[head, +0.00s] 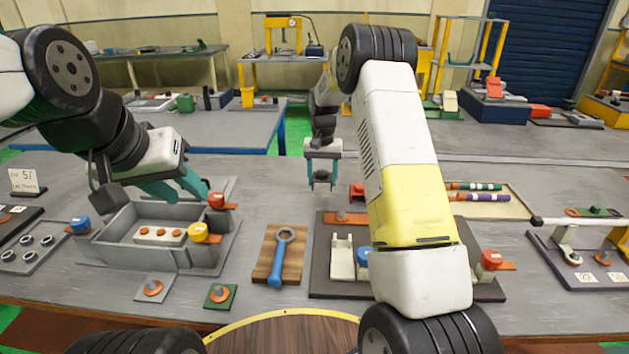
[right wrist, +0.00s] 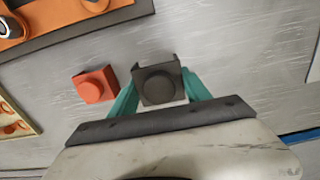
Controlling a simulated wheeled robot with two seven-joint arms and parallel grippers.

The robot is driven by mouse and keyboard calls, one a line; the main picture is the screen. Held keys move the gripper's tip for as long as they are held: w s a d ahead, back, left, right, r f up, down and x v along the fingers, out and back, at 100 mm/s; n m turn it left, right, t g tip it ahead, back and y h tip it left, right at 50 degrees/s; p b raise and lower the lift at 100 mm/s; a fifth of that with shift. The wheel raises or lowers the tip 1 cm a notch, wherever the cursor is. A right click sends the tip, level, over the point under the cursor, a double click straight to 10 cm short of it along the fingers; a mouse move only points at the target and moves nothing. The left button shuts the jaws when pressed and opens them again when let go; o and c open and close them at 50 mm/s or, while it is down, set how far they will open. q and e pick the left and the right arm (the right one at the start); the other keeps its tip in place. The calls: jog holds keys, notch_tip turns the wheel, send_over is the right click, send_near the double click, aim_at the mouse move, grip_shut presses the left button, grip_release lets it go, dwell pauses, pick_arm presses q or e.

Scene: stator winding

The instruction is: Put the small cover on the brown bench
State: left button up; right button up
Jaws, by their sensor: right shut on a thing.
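A small dark grey cover with a round boss (right wrist: 158,84) sits between the teal fingers of my right gripper (right wrist: 162,92), which is shut on it. In the head view my right gripper (head: 322,184) holds the dark cover (head: 322,175) above the far part of the grey table. A brown wooden surface with a yellow curved rim (head: 285,335) shows at the bottom of the head view, well in front of that gripper. My left gripper (head: 194,197) is at the left, over the grey tray's back edge beside a red knob; its teal fingers look apart and empty.
A grey walled tray (head: 100,250) holds a cream block. A blue wrench (head: 277,265) lies on a small brown board (head: 292,272). A dark fixture plate (head: 325,288) is partly hidden by my right arm. A red block (right wrist: 96,85) stands beside the cover in the wrist view.

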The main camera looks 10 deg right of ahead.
aim_at(322, 197)
jog(key=shift+f, duration=2.1)
jog(key=o, duration=1.3)
jog(key=shift+f, duration=0.1)
jog(key=shift+o, duration=0.2)
